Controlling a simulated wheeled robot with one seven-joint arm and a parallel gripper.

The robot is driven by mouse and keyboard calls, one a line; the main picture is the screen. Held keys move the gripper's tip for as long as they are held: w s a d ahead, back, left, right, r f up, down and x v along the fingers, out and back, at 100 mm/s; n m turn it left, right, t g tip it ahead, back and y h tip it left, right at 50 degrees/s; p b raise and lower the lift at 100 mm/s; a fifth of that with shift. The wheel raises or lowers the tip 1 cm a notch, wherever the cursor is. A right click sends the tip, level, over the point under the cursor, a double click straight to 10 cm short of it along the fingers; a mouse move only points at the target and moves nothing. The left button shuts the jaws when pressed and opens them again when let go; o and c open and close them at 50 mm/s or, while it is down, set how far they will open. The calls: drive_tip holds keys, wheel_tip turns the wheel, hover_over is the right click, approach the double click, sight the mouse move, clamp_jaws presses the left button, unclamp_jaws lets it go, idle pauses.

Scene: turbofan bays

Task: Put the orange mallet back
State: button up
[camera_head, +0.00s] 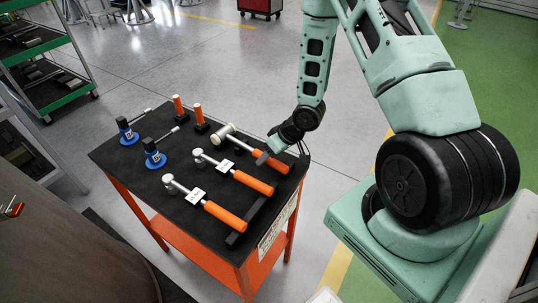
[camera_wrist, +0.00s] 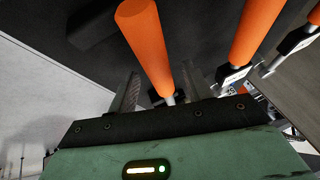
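Three mallets with orange handles and pale metal heads lie side by side on the black-topped table. The farthest mallet (camera_head: 272,161) is at my gripper (camera_head: 265,154); the middle mallet (camera_head: 253,182) and the nearest mallet (camera_head: 223,214) lie apart from it. In the wrist view, one orange handle (camera_wrist: 148,42) runs between the two spread fingers of my gripper (camera_wrist: 160,92), with gaps beside it. My gripper is open around it near where the handle meets the shaft. My gripper's body hides the head there. I cannot tell which mallet the task means.
The table (camera_head: 120,165) has an orange frame. Two blue-based tools (camera_head: 154,158) and two orange-handled upright tools (camera_head: 199,115) stand on its far left part. White labels (camera_head: 197,195) lie by the mallets. A dark bar (camera_head: 258,215) runs under the handles. A green-edged shelf (camera_head: 45,50) stands left.

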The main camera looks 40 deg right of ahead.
drive_tip(key=p+v, duration=0.3)
drive_tip(key=v, duration=1.4)
drive_tip(key=shift+d, duration=0.15)
drive_tip(key=shift+s+r, duration=0.15)
drive_tip(key=w+a+r+n+g+h+b, duration=0.1)
drive_tip(key=a+r+h+b, duration=0.1)
drive_tip(key=a, duration=0.4)
drive_tip(key=w+a+r+n+h+b, duration=0.1)
drive_tip(key=a+r+b, duration=0.1)
drive_tip(key=a, duration=0.4)
drive_tip(key=s+a+r+n+g+b, duration=0.1)
drive_tip(key=s+a+r, duration=0.1)
drive_tip(key=s+a, duration=0.6)
drive_tip(key=s+a+r+n+g+b, duration=0.2)
drive_tip(key=s+a, duration=0.6)
drive_tip(key=s, duration=0.2)
drive_tip(key=shift+s+a+n+g, duration=0.2)
drive_tip(key=shift+n+g, duration=0.1)
